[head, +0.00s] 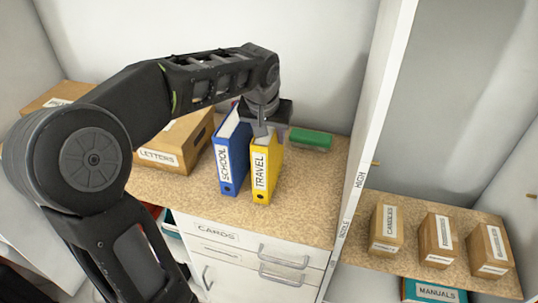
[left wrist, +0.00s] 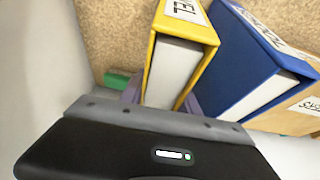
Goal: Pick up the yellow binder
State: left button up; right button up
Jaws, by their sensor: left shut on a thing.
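The yellow binder (head: 266,172), labelled TRAVEL, stands upright on the speckled shelf top, just right of the blue binder (head: 232,155) labelled SCHOOL. My left gripper (head: 264,132) reaches down from above onto the top rear of the yellow binder and is shut on it. In the left wrist view the yellow binder (left wrist: 182,38) sits between the fingers, with its white pages facing the camera. The blue binder (left wrist: 255,55) is close beside it there. My right gripper is not in view.
A cardboard LETTERS box (head: 175,143) stands left of the binders. A green object (head: 310,138) lies behind to the right. A white upright panel (head: 372,110) divides off a lower shelf with several small boxes (head: 437,238). The shelf top right of the yellow binder is clear.

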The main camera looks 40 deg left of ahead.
pick_arm(q)
grip_shut()
jog(key=shift+r, duration=0.1)
dwell(0.4)
